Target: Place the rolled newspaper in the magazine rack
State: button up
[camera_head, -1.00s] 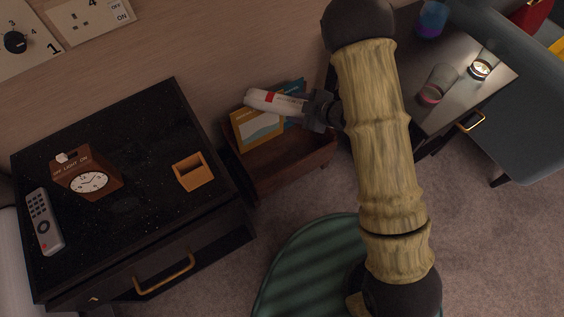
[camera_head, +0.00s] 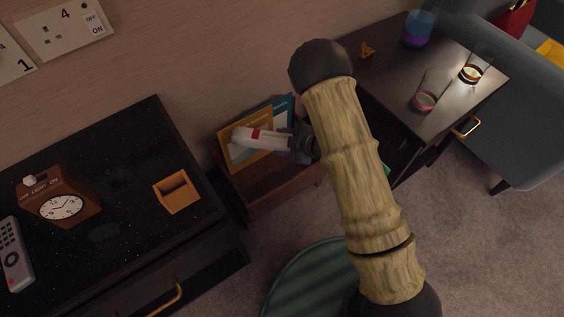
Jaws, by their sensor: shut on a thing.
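The magazine rack (camera_head: 262,203) is a dark brown wooden box on the floor between two dark cabinets. Magazines with orange (camera_head: 232,159) and teal (camera_head: 284,107) covers stand in it. In the picture the roll lies over the magazines and the rack's back part. Whether it touches them I cannot tell. My arm covers the area to the right of the rack.
The left cabinet (camera_head: 118,150) bears a clock (camera_head: 62,205), a remote (camera_head: 13,255) and a small orange box (camera_head: 177,191). The right cabinet (camera_head: 452,108) bears glasses (camera_head: 426,92) and a blue-purple cup (camera_head: 418,28). A green round rug (camera_head: 300,285) lies in front.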

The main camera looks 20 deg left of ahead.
notch_tip(320, 180, down, 5)
jog(key=shift+r+b, duration=0.1)
jog(key=shift+b, duration=0.65)
jog(key=shift+f+b, duration=1.15)
jog(key=shift+f, duration=1.05)
jog(key=shift+f, duration=0.65)
jog(key=o, duration=1.1)
jog(key=shift+c, duration=0.2)
jog(key=shift+r, duration=0.1)
